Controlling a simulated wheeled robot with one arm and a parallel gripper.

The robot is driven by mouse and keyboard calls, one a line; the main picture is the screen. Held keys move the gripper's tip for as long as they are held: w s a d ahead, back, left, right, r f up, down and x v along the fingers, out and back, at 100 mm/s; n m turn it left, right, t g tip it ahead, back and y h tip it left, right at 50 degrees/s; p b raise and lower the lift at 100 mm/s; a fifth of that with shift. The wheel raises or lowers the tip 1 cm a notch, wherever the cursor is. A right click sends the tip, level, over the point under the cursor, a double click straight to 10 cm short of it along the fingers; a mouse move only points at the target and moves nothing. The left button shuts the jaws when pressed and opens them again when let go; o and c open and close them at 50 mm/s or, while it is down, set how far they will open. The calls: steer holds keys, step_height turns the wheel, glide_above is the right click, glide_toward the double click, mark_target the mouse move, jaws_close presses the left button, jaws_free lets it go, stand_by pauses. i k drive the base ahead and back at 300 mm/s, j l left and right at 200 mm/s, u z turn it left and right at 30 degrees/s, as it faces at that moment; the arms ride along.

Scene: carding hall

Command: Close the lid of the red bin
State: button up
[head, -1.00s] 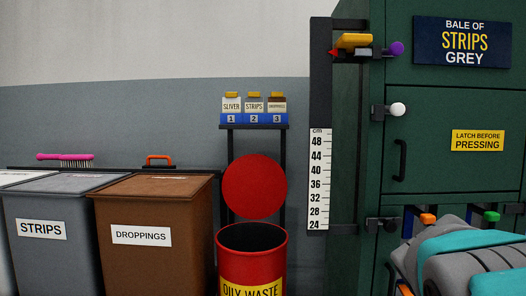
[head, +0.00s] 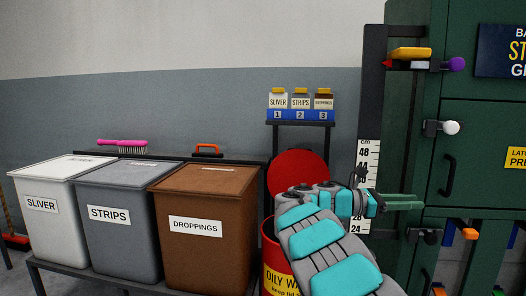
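The red bin (head: 268,241) labelled OILY WASTE stands right of the brown bin. Its round red lid (head: 296,166) is raised, standing upright behind the opening. My grey and teal arm hides the bin's mouth, much of its body and the lid's lower part. My gripper (head: 421,202) is in front of the bin and to its right, pointing right toward the green press. Its greenish fingers show side-on, close together in the picture, and I cannot tell if there is a gap. I see nothing held in them.
Lidded bins marked SLIVER (head: 42,226), STRIPS (head: 115,245) and DROPPINGS (head: 205,257) stand left. The green press (head: 485,150), with a cm scale (head: 365,158) and protruding knobs, rises right.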

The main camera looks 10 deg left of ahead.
mark_target(294, 167)
steer(key=j+u, duration=0.15)
steer(key=u, duration=0.25)
steer(key=i+j+u, duration=0.1)
steer(key=u, duration=0.3)
steer(key=i+u, duration=0.15)
steer(key=u, duration=0.2)
steer(key=i+j+u, duration=0.1)
steer(key=u, duration=0.3)
steer(key=i+u, duration=0.45)
steer(key=i+l+u, duration=0.1)
steer(key=i+u, duration=0.3)
steer(key=i, duration=0.2)
steer(key=i+j+z, duration=0.1)
steer(key=z, duration=0.15)
steer(key=i+j+z, duration=0.1)
steer(key=i+z, duration=0.15)
steer(key=i+l+z, duration=0.1)
steer(key=z, duration=0.35)
steer(key=i+l+z, duration=0.15)
steer(key=z, duration=0.25)
steer(key=i+l+z, duration=0.1)
steer(key=z, duration=0.35)
steer(key=i+z, duration=0.2)
steer(key=z, duration=0.25)
steer(key=i+z, duration=0.2)
steer(key=z, duration=0.2)
